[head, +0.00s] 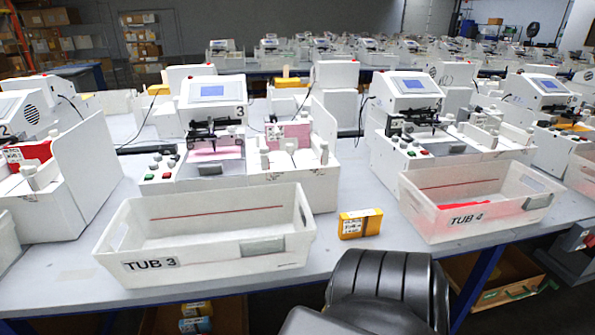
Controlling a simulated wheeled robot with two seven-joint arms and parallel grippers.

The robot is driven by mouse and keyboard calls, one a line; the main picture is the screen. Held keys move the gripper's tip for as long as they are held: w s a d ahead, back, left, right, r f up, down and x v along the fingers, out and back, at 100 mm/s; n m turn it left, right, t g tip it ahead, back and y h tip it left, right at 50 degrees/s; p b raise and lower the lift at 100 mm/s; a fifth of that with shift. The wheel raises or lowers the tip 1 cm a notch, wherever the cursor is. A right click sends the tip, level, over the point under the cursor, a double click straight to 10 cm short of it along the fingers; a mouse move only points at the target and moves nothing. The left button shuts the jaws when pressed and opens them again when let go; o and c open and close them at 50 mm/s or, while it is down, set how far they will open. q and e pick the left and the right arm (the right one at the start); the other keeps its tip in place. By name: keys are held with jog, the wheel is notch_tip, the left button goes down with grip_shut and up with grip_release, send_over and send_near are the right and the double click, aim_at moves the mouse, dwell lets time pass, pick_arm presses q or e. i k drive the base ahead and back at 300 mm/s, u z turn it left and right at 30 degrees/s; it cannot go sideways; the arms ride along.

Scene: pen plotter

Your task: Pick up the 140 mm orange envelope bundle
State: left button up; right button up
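An orange envelope bundle (360,223) with a white printed label on its front stands on the grey-white table (338,255) near its front edge. It sits between the tub marked TUB 3 (215,250) on its left and the tub marked TUB 4 (480,222) on its right, apart from both. The label is too small to read for the size. Neither of my grippers is in view.
Pen plotters (212,105) with small screens stand behind the tubs. A black ribbed, chair-like shape (385,285) rises at the table's front edge, just below the bundle. Cardboard boxes (505,280) lie under the table. The tabletop around the bundle is clear.

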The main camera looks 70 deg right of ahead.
aim_at(362, 223)
jog(key=i, duration=0.8)
jog(key=z, duration=2.1)
